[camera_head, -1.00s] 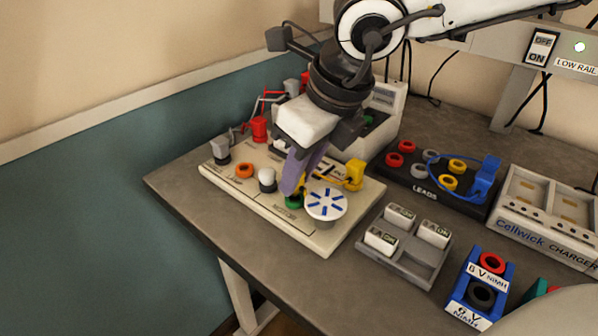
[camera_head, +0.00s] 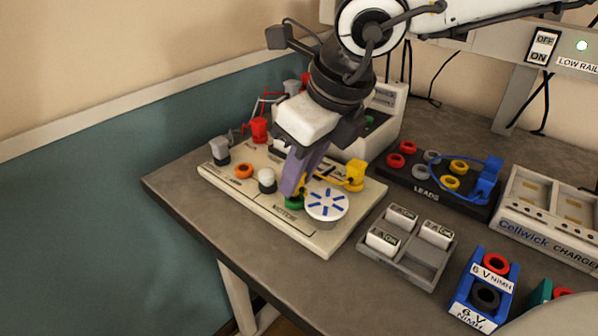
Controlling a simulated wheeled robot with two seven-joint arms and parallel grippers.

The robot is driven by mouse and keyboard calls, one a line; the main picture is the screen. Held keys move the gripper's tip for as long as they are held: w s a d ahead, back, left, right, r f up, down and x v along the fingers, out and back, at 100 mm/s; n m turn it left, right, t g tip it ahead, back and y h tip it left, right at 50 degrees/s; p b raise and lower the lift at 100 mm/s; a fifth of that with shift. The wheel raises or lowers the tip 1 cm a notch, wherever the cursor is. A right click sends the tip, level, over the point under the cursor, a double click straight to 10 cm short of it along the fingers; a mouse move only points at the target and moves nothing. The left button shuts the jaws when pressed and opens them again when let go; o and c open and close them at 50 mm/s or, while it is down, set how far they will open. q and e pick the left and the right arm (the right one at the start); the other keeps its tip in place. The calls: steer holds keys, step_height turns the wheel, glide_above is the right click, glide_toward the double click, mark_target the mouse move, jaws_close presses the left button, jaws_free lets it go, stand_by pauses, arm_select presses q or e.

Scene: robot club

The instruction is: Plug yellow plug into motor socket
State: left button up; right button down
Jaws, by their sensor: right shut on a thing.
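My right gripper (camera_head: 293,185) comes down from above over the cream board (camera_head: 245,202). It is shut on a yellow plug (camera_head: 303,187), which is mostly hidden behind the purple fingers. The plug is right above or at the green motor socket (camera_head: 294,203); I cannot tell whether it is inside. The motor (camera_head: 326,204), a white disc with blue marks, sits just right of the socket. A second yellow plug (camera_head: 356,174) stands at the board's right end with a yellow lead. My left gripper is not in view.
The leads block (camera_head: 430,190) holds a blue plug (camera_head: 488,178). A grey battery tray (camera_head: 427,267), blue battery holder (camera_head: 464,297) and charger (camera_head: 540,235) stand to the right.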

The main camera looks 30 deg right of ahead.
steer(key=shift+b, duration=0.45)
stand_by(0.5)
steer(key=shift+f+b, duration=0.5)
steer(key=shift+b, duration=0.25)
steer(key=shift+f+b, duration=0.35)
steer(key=shift+b, duration=1.05)
stand_by(1.3)
steer(key=c, duration=1.5)
jaws_free()
